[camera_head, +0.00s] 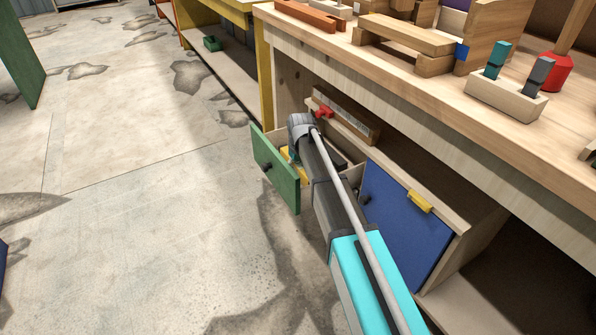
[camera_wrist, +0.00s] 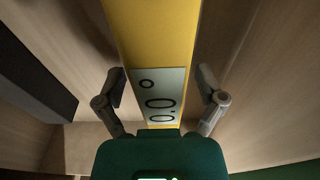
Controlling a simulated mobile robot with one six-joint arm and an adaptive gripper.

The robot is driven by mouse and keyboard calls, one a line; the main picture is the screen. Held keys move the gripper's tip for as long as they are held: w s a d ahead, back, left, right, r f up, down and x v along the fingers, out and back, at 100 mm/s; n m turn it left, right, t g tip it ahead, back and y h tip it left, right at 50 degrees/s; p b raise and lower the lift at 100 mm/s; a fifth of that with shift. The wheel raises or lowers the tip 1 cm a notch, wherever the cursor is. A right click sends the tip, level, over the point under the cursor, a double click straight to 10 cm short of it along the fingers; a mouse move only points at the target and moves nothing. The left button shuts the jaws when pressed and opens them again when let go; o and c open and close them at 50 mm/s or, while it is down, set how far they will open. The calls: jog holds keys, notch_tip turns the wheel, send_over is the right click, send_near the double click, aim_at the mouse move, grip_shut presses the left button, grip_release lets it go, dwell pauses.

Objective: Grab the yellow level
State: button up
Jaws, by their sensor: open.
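The yellow level (camera_wrist: 152,30) fills the middle of the wrist view, running lengthwise away from me, with a pale plate marked with dark rings and dots on its face. My gripper (camera_wrist: 160,85) is open, with one finger on each side of the level and a gap to it on both sides. In the head view the level shows only as a small yellow patch (camera_head: 285,152) inside the open drawer with a green front (camera_head: 275,166). My arm hides most of the drawer's inside and my fingers there.
A dark block (camera_wrist: 35,75) lies left of the level in the wrist view. Wooden drawer walls stand close around. A blue door (camera_head: 402,222) with a yellow handle (camera_head: 419,202) is right of my arm. A red piece (camera_head: 323,111) sits above the drawer. The workbench top (camera_head: 440,88) overhangs.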

dwell(0.6)
grip_shut()
